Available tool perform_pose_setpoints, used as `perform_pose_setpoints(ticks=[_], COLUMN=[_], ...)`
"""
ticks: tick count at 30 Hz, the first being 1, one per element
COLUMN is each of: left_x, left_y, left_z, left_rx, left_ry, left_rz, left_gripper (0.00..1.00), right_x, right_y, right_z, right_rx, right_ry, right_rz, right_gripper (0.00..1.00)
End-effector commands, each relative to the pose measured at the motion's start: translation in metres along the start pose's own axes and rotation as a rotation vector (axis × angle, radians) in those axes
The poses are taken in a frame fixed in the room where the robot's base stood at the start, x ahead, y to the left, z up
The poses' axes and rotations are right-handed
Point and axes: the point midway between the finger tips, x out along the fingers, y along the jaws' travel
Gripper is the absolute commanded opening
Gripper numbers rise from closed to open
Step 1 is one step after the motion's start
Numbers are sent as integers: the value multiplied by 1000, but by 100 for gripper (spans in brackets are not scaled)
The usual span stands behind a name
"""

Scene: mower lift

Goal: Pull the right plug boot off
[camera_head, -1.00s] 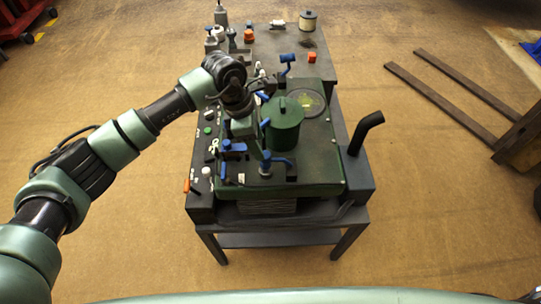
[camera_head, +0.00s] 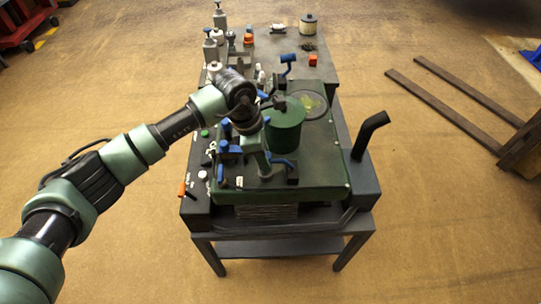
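The green engine top (camera_head: 318,165) of the machine stands on a dark stand. A bent blue boot-like piece (camera_head: 287,163) sits at its front right, beside a small dark block (camera_head: 292,176). More blue pieces (camera_head: 222,147) are at the front left. I cannot tell for certain which piece is the right plug boot. My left gripper (camera_head: 264,168) points down over the front of the engine top, just left of the bent blue piece. Its fingertips are too small and crowded to show whether they are open or touch it. My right gripper is not in view.
A green cylinder (camera_head: 285,124) rises just behind my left gripper. A black exhaust pipe (camera_head: 369,134) stands at the right. The bench behind (camera_head: 275,48) holds bottles, a filter (camera_head: 308,23) and small orange parts.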

Motion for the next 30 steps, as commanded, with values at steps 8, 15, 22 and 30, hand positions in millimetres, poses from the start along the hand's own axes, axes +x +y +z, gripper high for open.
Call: perform_pose_setpoints(ticks=[8, 15, 22, 30], left_x=[0, -4, -14, -17], left_y=[0, 0, 0, 0], left_z=[0, 6, 20, 26], left_rx=[0, 1, 2, 2], left_ry=[0, -2, -4, -4], left_rz=[-1, 0, 2, 2], left_gripper=[16, 16, 16, 16], right_x=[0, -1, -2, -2], right_y=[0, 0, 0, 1], right_z=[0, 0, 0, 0], right_rx=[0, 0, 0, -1], right_ry=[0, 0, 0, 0], right_rz=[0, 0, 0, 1], right_gripper=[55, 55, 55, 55])
